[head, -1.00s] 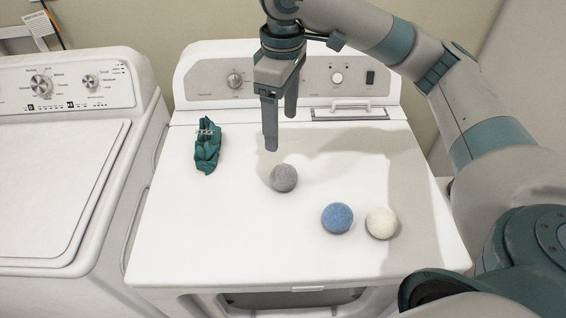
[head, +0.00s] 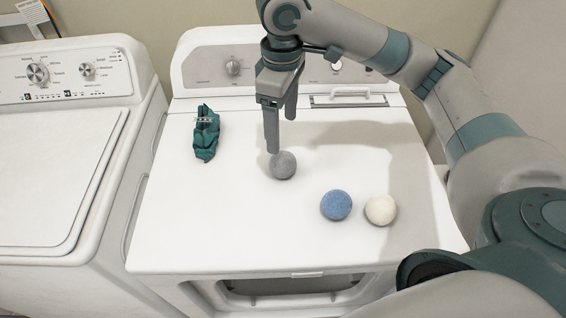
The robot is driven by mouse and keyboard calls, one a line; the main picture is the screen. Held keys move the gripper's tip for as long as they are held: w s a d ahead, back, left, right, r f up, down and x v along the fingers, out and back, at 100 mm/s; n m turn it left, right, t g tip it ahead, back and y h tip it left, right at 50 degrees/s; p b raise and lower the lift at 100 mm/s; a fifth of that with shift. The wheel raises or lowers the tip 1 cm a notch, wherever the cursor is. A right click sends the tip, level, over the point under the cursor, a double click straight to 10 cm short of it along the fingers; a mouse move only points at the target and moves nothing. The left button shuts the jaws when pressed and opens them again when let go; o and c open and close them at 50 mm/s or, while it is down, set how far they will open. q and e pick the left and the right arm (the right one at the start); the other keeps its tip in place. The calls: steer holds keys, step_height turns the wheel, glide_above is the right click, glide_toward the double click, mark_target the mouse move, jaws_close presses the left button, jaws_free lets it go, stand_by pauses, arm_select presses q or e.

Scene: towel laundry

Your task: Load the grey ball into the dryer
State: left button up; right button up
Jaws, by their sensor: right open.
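The grey ball (head: 283,166) sits on the white top of the dryer (head: 225,235), near its middle. My right gripper (head: 281,135) points down just above and behind the ball. It is open, with nothing between its fingers. One fingertip overlaps the ball's upper left edge in the picture; I cannot tell whether it touches. The dryer's front opening (head: 290,286) shows partly below the top's front edge, with a dark interior. My left gripper is not in view.
A blue ball (head: 336,205) and a cream ball (head: 381,210) sit to the right and nearer the front. A crumpled green cloth with a clip (head: 206,138) lies at the left. A white washer (head: 55,185) stands left of the dryer. The top's front left is clear.

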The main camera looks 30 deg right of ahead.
mark_target(283, 156)
step_height(283, 156, down, 7)
steer(key=shift+r+p, duration=0.1)
steer(key=shift+p, duration=0.35)
steer(key=shift+f, duration=0.3)
steer(key=shift+s+f+p, duration=0.15)
steer(key=shift+f+p, duration=0.2)
steer(key=shift+f, duration=0.35)
step_height(283, 156, down, 3)
steer(key=shift+s+f+p, duration=0.1)
steer(key=shift+p, duration=0.25)
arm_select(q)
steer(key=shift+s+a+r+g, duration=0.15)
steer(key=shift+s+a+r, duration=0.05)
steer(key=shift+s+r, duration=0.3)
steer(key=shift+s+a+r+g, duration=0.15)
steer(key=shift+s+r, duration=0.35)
arm_select(e)
steer(key=shift+f, duration=0.35)
steer(key=c, duration=1.1)
